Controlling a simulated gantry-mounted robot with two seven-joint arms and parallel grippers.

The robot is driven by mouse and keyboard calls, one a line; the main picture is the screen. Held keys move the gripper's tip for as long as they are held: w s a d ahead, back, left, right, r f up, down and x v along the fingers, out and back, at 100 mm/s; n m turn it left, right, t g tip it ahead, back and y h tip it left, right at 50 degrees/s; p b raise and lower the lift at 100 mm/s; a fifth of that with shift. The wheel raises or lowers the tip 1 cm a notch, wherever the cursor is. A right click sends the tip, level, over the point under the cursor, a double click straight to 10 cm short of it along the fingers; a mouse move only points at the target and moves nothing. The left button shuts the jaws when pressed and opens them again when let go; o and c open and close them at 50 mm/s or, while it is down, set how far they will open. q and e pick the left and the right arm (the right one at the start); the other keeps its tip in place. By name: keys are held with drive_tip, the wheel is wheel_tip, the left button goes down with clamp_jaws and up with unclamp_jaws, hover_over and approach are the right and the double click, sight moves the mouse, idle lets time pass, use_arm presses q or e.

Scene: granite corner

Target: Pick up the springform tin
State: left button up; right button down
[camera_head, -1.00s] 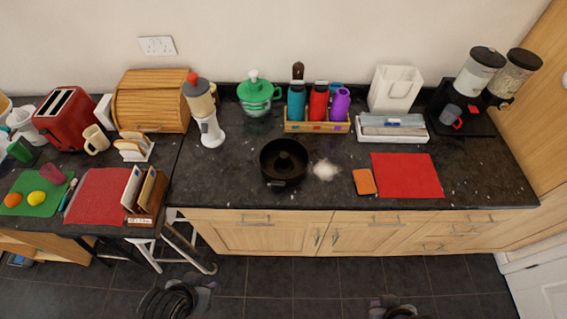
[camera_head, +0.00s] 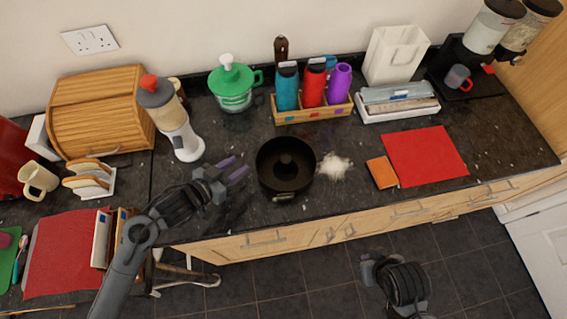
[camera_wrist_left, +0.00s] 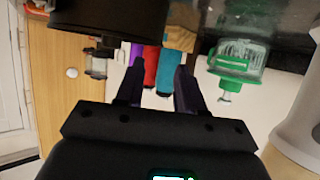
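The springform tin (camera_head: 285,187) is a round black tin with a raised middle, standing upright on the dark worktop. My left gripper (camera_head: 237,170) is just left of the tin, apart from it, with its two purple fingers spread and nothing between them. In the left wrist view the gripper's fingers (camera_wrist_left: 158,92) are also apart, and a large dark shape that looks like the tin (camera_wrist_left: 115,18) fills the upper left. My right gripper (camera_head: 370,264) is low in front of the cabinets, over the floor; its fingers are too small to judge.
White powder (camera_head: 335,166) lies right of the tin, then an orange block (camera_head: 382,173) and a red mat (camera_head: 425,157). A bottle crate (camera_head: 300,116) and green-lidded jar (camera_head: 233,85) stand behind. A blender (camera_head: 175,120) stands behind the left gripper. Worktop around the tin is mostly clear.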

sight(268, 143)
use_arm(q)
drive_tip(key=x, duration=0.3)
drive_tip(key=shift+w+d+r, duration=0.2)
drive_tip(key=shift+w, duration=0.15)
drive_tip(key=shift+x, duration=0.8)
drive_tip(key=x, duration=0.1)
drive_tip(key=p+x, duration=0.1)
drive_tip(key=x, duration=0.1)
drive_tip(key=shift+w+d+r+p, duration=0.15)
drive_tip(key=shift+w+p, duration=0.15)
drive_tip(key=shift+w, duration=0.05)
drive_tip(key=shift+w+d+f, duration=0.35)
drive_tip(key=shift+w+d, duration=0.05)
drive_tip(key=shift+w, duration=0.1)
clamp_jaws()
drive_tip(key=shift+f, duration=0.25)
